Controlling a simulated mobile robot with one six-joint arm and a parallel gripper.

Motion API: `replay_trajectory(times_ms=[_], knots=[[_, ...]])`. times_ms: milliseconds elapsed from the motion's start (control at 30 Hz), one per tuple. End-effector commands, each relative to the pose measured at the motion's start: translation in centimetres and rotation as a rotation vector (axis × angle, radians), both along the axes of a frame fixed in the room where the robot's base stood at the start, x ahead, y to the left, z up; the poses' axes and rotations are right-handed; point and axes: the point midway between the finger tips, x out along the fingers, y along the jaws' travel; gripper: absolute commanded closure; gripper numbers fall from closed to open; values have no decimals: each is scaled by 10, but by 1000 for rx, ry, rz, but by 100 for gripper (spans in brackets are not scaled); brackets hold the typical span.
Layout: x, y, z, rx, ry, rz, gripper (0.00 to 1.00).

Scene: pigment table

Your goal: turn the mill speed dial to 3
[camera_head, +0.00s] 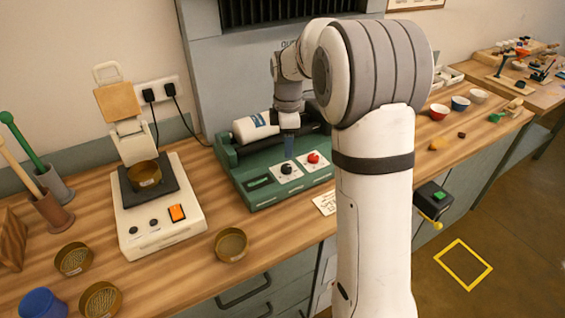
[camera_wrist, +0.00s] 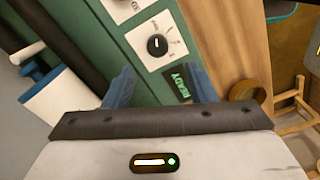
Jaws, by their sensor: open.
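The green mill (camera_head: 262,195) stands on the wooden bench in the head view. Its speed dial (camera_head: 286,169) is a round black knob on a white plate. In the wrist view the dial (camera_wrist: 157,45) shows a white pointer line and printed marks around it; I cannot read which number the pointer is at. My gripper (camera_head: 289,152) is just above the dial in the head view, pointing down. In the wrist view my gripper (camera_wrist: 162,84) is open, its blue fingers apart and empty, and the dial lies beyond the fingertips, not between them.
A red button (camera_head: 313,158) sits right of the dial. A lit READY display (camera_wrist: 180,82) is beside the dial plate. A white bottle (camera_head: 256,127) lies on the mill.

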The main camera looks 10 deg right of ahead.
Motion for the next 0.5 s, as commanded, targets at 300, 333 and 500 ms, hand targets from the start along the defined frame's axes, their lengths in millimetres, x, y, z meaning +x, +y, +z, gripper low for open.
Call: replay_trajectory(times_ms=[300, 333, 500], knots=[[4, 1, -40, 0, 10, 31, 49], [4, 1, -45, 0, 10, 31, 49], [4, 1, -69, 0, 9, 30, 49]])
